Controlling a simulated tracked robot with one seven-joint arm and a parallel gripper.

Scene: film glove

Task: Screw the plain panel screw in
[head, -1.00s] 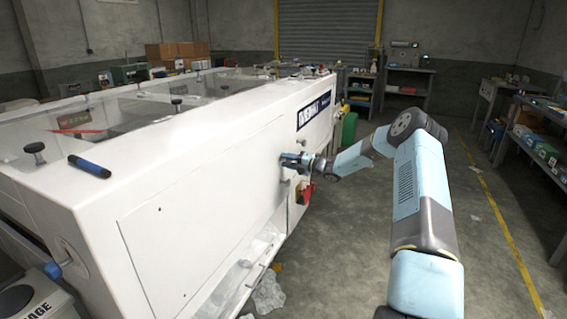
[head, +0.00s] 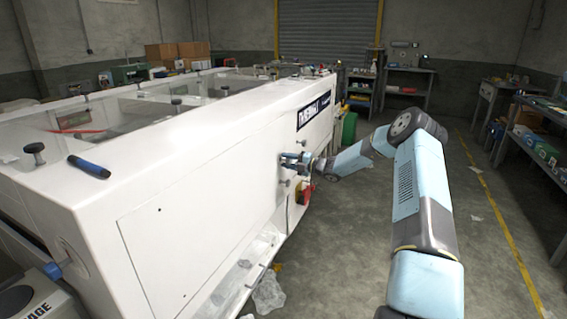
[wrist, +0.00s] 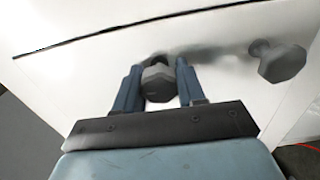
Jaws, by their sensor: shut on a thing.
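My gripper (head: 284,161) is at the side panel (head: 240,165) of the long white machine. In the wrist view my gripper (wrist: 158,84) has its two blue fingers on either side of a dark grey screw with a thick faceted head (wrist: 158,80), and is shut on it. The screw head stands at the white panel, below a thin dark seam. Its shank and hole are hidden, so how deep it sits cannot be told. A second, similar grey screw (wrist: 278,62) sticks out of the panel to the right, apart from the fingers. Neither head shows a clear marking.
A red and yellow switch (head: 305,191) sits on the machine side just below my gripper. A blue marker (head: 89,166) and black knobs (head: 34,150) are on the machine's top. Clear plastic (head: 268,292) lies below. The floor to the right is open up to the shelves (head: 535,145).

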